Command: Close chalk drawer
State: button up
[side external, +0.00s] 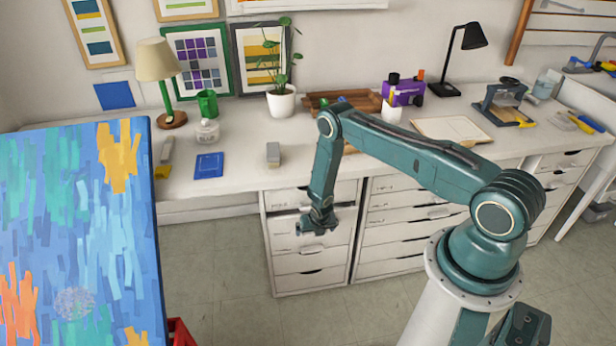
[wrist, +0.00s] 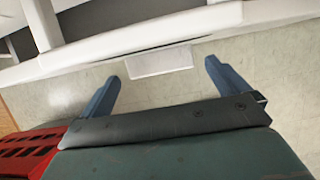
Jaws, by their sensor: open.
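The left white drawer unit (side external: 312,262) stands under the worktop. An upper drawer (side external: 284,226) in it appears to stick out, partly hidden by my arm. I cannot read which drawer is the chalk drawer. In the wrist view, a white drawer front (wrist: 215,22) crosses the top, with a pale rectangular pull or label tab (wrist: 160,62) below its edge. A dark gap shows behind it at the upper left. My gripper (side external: 318,229) is at the front of this unit. In the wrist view its two blue fingers (wrist: 162,71) are spread, with nothing held between them.
A second drawer unit (side external: 405,228) stands to the right. The worktop (side external: 235,178) holds a lamp (side external: 158,62), a potted plant (side external: 281,101) and a grey block (side external: 273,155). A large painted canvas (side external: 80,225) fills the left foreground. Tiled floor (side external: 225,275) lies open before the drawers.

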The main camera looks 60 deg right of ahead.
jog(key=v, duration=1.2)
jog(key=shift+r, duration=0.25)
jog(key=shift+a+f, duration=0.1)
jog(key=shift+a, duration=0.1)
jog(key=c, duration=0.9)
jog(key=shift+a+f+h, duration=0.2)
jog(key=shift+a+h, duration=0.1)
jog(key=shift+a, duration=0.3)
jog(key=c, duration=0.7)
jog(key=shift+a+f+h, duration=0.25)
jog(key=shift+a+h, duration=0.25)
jog(key=shift+a, duration=0.55)
grip_shut()
jog(key=w+a+t+h, duration=0.1)
jog(key=a+t, duration=0.2)
jog(key=a, duration=0.2)
jog(key=shift+a+r+h, duration=0.3)
jog(key=shift+a+r, duration=0.1)
